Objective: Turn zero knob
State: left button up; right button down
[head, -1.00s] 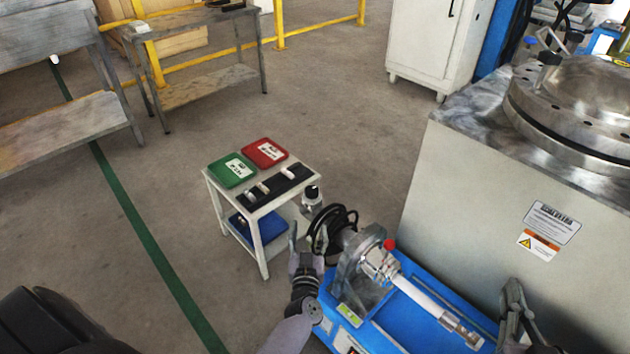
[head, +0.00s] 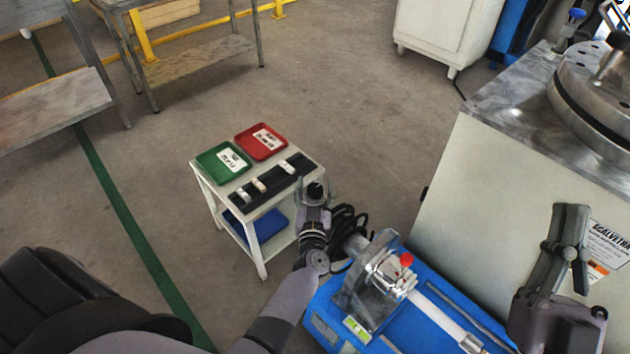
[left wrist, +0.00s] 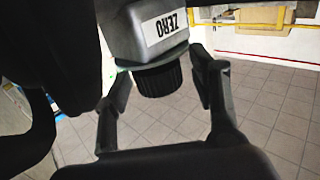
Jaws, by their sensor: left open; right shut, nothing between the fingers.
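The black ribbed zero knob (left wrist: 160,81) hangs from a grey housing (left wrist: 120,28) with a white ZERO label (left wrist: 165,26) in the left wrist view. In the head view the knob (head: 316,191) is a small dark round shape, partly hidden by my gripper. My left gripper (left wrist: 155,88) is open, with one finger on each side of the knob. Visible gaps lie between the fingers and the knob. It also shows in the head view (head: 315,197) beside the black coiled cable. My right gripper (head: 573,222) is shut and empty at the right.
A blue test bench (head: 440,312) with a clamped white rod and a red ball knob (head: 407,260) lies just right of my left arm. A small white cart (head: 210,184) with green (head: 215,172) and red (head: 250,153) trays stands behind. A large grey machine (head: 500,170) fills the right.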

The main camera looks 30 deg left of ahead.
pick_arm(q)
jog(key=shift+w, duration=0.1)
jog(key=c, duration=1.2)
jog(key=shift+a, duration=0.1)
